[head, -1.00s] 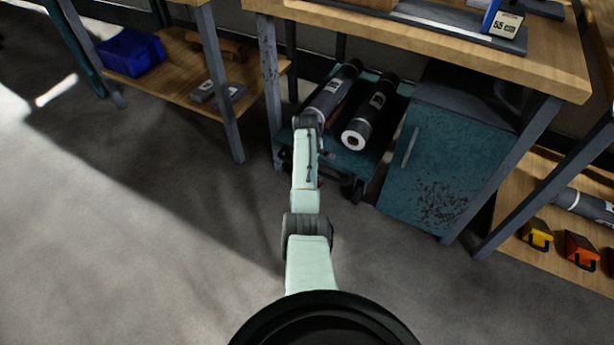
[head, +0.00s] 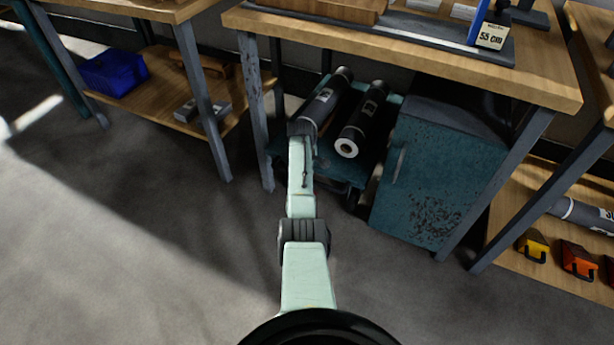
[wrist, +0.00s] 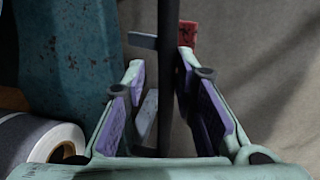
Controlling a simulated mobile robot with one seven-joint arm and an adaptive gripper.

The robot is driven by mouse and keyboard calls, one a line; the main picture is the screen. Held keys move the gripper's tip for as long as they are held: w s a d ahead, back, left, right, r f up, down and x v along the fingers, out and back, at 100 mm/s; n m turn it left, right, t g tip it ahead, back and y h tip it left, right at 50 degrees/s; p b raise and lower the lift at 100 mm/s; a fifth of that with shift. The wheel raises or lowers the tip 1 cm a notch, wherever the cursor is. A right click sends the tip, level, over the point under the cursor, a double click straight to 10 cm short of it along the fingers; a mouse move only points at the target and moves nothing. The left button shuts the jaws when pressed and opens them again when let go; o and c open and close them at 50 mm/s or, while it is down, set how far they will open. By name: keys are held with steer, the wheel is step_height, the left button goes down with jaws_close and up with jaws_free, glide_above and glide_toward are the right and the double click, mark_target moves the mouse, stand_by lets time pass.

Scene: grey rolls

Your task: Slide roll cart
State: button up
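The roll cart (head: 341,171) is a low teal cart on dark wheels, standing under the workbench between a bench leg and a teal cabinet. Two dark grey rolls lie on it, a left roll (head: 322,103) and a right roll (head: 361,122) with a pale end. My arm reaches to the cart's front left; it hides my gripper in the head view. In the wrist view my gripper (wrist: 161,63) is open, its purple-padded fingers on either side of a dark bar (wrist: 168,80). A gap shows on the left of the bar; contact on the right is unclear. A roll end (wrist: 62,143) shows at lower left.
The workbench (head: 400,48) overhangs the cart. The worn teal cabinet (head: 435,175) stands close on its right, and a bench leg (head: 255,110) on its left. A shelf with a blue bin (head: 113,74) is at left. The grey floor (head: 130,230) in front is clear.

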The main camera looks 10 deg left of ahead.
steer(key=shift+o, duration=1.3)
steer(key=v, duration=1.2)
